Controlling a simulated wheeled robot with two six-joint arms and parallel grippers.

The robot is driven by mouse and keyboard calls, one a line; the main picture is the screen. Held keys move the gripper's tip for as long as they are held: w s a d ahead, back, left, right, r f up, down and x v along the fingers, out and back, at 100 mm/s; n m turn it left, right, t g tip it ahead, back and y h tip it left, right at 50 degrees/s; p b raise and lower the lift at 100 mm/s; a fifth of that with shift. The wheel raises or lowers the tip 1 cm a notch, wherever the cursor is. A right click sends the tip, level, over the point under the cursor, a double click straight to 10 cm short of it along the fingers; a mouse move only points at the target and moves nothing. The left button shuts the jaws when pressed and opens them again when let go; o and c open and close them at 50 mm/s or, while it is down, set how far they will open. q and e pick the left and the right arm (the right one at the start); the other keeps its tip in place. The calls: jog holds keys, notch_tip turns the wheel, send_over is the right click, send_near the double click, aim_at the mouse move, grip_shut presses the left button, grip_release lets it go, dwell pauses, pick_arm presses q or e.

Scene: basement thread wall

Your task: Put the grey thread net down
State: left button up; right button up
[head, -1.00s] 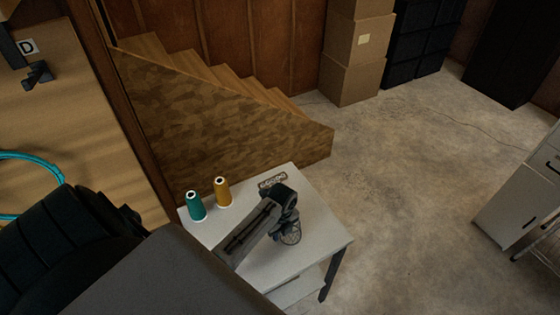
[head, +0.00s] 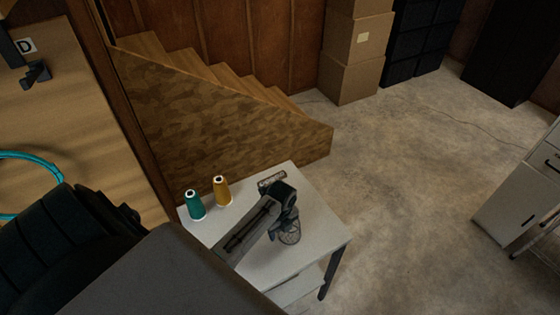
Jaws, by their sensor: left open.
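My left gripper (head: 287,215) is over the small white table, its arm coming in from the lower left. It points down and its jaws are open. The grey thread net (head: 290,236), a small see-through mesh shape, shows just below the gripper, low at the tabletop. The wrist and fingers cover its upper part, so I cannot tell whether they still touch it. My right gripper is not in view.
The white table (head: 325,234) also holds a green thread cone (head: 195,206) and a mustard thread cone (head: 222,192) at its back left. A small grey oblong thing (head: 271,180) shows behind my wrist. Wooden stairs (head: 215,115) rise behind; concrete floor is clear to the right.

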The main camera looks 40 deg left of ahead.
pick_arm(q)
jog(key=r+b, duration=0.3)
jog(key=r, duration=0.6)
jog(key=shift+w+r, duration=0.2)
jog(key=shift+r, duration=0.8)
jog(key=shift+d+f, duration=0.1)
jog(key=shift+d, duration=0.05)
